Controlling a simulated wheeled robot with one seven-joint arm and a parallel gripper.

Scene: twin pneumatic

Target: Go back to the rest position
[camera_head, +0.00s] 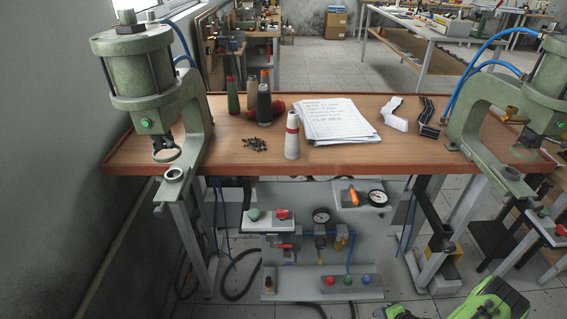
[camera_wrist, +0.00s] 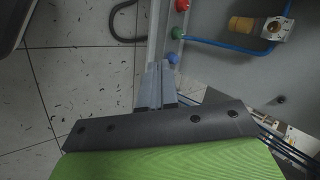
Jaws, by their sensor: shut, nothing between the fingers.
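My gripper (camera_wrist: 160,72) shows in the wrist view, with its two grey fingers together and nothing between them. It points past a tiled floor and the side of a grey pneumatic panel, below the bench top. In the wrist view a blue knob (camera_wrist: 172,58) and a green knob (camera_wrist: 177,33) appear close beside the fingertips; I cannot tell the gap. In the head view green parts of my arm show at the lower right, and the fingertips cannot be made out there.
Below is a pneumatic panel (camera_head: 290,210) with gauges, valves and hoses. Grey floor (camera_head: 240,308) lies in front.

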